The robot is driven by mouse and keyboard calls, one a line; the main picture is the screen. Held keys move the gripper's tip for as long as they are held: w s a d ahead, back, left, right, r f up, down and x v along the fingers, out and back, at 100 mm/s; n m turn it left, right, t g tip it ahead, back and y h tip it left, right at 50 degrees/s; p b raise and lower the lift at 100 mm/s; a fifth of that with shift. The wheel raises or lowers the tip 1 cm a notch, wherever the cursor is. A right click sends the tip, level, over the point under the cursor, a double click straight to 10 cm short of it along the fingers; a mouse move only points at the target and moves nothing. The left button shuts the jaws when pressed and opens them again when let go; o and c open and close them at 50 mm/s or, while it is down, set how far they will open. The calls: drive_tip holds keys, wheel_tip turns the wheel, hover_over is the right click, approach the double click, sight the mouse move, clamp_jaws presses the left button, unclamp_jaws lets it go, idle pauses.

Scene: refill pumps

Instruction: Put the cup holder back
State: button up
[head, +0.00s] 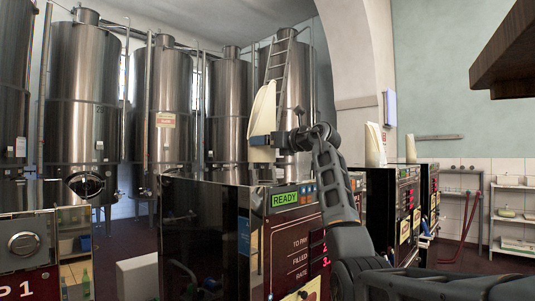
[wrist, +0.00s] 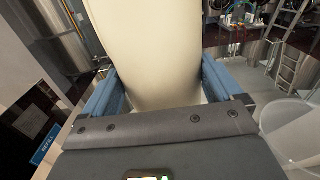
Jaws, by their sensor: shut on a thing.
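The cup holder (head: 262,108) is a tall cream-coloured piece, narrower at its top and leaning slightly in the head view. My gripper (head: 262,140) is shut on its lower part, with the arm reaching in from the lower right. In the wrist view the cup holder (wrist: 147,50) fills the space between the blue fingers (wrist: 155,95), and its lower end is hidden behind the gripper body. In the head view its lower end appears above the top of the nearest pump (head: 290,230), which has a green READY display. Its depth relative to that pump is hard to tell.
Two more pumps (head: 392,205) stand to the right, with similar cream pieces (head: 375,146) on top. Another pump (head: 28,255) is at the lower left. Large steel tanks (head: 160,100) line the back. A dark wooden edge (head: 505,60) juts in at the upper right.

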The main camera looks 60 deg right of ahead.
sight(271, 154)
drive_tip(key=shift+f+p, duration=0.5)
drive_tip(key=shift+f, duration=1.45)
drive_tip(key=o, duration=0.9)
drive_tip(key=shift+f, duration=0.2)
drive_tip(key=shift+o, duration=0.2)
drive_tip(key=shift+r, duration=0.1)
drive_tip(key=b+v, duration=0.3)
drive_tip(key=v, duration=0.9)
drive_tip(key=shift+a+r, duration=0.1)
